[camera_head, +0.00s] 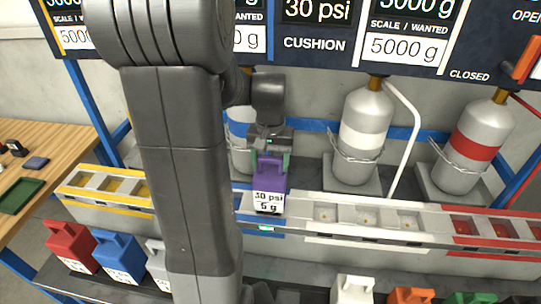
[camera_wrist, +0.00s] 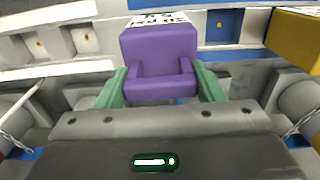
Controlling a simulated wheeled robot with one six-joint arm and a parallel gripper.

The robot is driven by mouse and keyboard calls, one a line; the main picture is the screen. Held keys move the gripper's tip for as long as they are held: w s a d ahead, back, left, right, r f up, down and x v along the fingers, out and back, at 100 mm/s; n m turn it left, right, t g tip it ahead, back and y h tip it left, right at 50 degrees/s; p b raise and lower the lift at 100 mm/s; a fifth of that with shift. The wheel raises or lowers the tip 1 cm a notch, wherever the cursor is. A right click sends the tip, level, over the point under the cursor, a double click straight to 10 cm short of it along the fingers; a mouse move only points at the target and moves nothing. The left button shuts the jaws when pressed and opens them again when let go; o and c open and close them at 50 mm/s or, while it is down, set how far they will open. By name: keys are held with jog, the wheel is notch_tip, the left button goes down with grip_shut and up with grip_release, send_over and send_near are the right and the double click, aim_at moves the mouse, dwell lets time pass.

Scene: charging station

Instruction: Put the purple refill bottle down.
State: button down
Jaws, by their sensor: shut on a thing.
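The purple refill bottle (camera_head: 270,184) hangs upright in my gripper (camera_head: 269,158). Its white label reads "30 psi" and "5 g". In the head view it is in front of the blue section of the long station shelf (camera_head: 262,222); I cannot tell whether its base touches anything. In the wrist view the purple bottle (camera_wrist: 159,55) sits between the two green fingers of my gripper (camera_wrist: 161,88), which are shut on its handle end. My arm hides part of the shelf to the left of the bottle.
Red (camera_head: 72,246) and blue (camera_head: 119,257) bottles stand on the lower front ledge at left; white (camera_head: 353,289) and orange (camera_head: 410,296) ones stand at right. Grey tanks (camera_head: 363,135) stand behind the shelf. A white pipe (camera_head: 414,120) bends down beside one. A wooden table (camera_head: 72,155) is at far left.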

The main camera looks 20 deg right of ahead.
jog(key=shift+f, duration=0.1)
jog(key=shift+c, duration=1.9)
grip_release()
notch_tip(320, 180, up, 12)
jog(key=shift+b, duration=0.4)
notch_tip(320, 180, down, 12)
jog(key=shift+r+p, duration=0.25)
jog(key=shift+p, duration=0.15)
jog(key=shift+r, duration=1.4)
